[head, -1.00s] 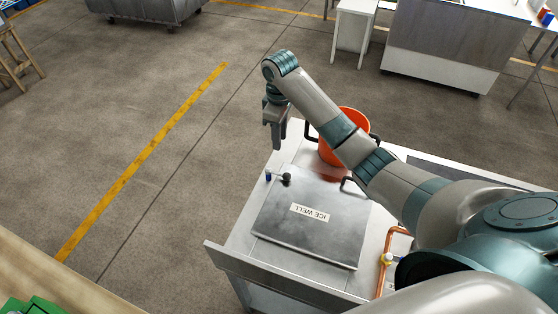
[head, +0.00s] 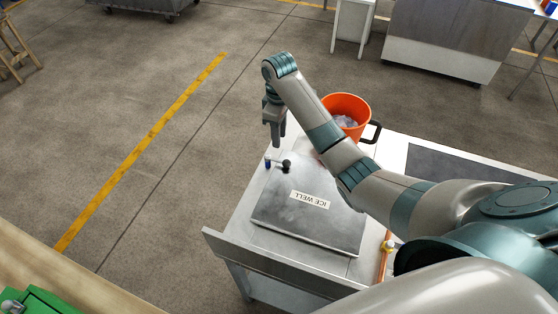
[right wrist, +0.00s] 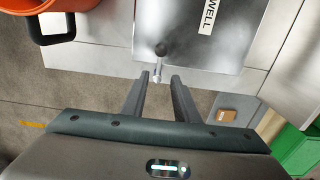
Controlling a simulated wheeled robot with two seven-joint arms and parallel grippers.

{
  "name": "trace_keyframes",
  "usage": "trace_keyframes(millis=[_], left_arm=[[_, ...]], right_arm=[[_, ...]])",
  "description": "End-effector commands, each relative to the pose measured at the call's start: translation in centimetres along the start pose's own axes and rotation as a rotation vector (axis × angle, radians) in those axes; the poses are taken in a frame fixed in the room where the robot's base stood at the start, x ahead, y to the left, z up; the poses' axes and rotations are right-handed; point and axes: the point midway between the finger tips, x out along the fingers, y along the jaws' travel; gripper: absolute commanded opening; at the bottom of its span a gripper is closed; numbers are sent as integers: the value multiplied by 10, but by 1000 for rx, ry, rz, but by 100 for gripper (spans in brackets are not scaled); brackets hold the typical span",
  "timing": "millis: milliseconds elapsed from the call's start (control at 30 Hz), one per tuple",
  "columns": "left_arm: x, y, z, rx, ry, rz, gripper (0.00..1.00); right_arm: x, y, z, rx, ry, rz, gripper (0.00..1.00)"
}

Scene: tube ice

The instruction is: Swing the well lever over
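The well lever is a short metal rod with a black knob (head: 286,164), at the far left edge of the steel lid labelled ICE WELL (head: 295,222). A small blue piece (head: 267,161) shows at its left end. My right gripper (head: 274,140) points down just above and behind the lever in the head view. Its fingers (right wrist: 158,92) are open with nothing between them; no contact with the lever is visible. My left gripper is not in view.
An orange bucket (head: 347,103) with ice stands behind the lid, partly covered by my right arm. A copper pipe (head: 384,262) runs at the lid's right. A green object (head: 30,302) is at lower left. Open floor lies left of the counter.

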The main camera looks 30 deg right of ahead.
Motion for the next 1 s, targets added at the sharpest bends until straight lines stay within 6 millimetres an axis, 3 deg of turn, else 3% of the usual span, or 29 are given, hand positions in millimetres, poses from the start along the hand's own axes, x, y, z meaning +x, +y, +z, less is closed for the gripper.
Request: trace_keyframes(millis=[400, 600, 1000], left_arm=[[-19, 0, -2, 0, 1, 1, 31], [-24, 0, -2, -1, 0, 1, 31], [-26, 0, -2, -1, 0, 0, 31]], right_arm=[[74, -1, 1, 0, -3, -3, 28], [102, 0, 0, 1, -2, -2, 28], [117, 0, 0, 0, 0, 1, 28]])
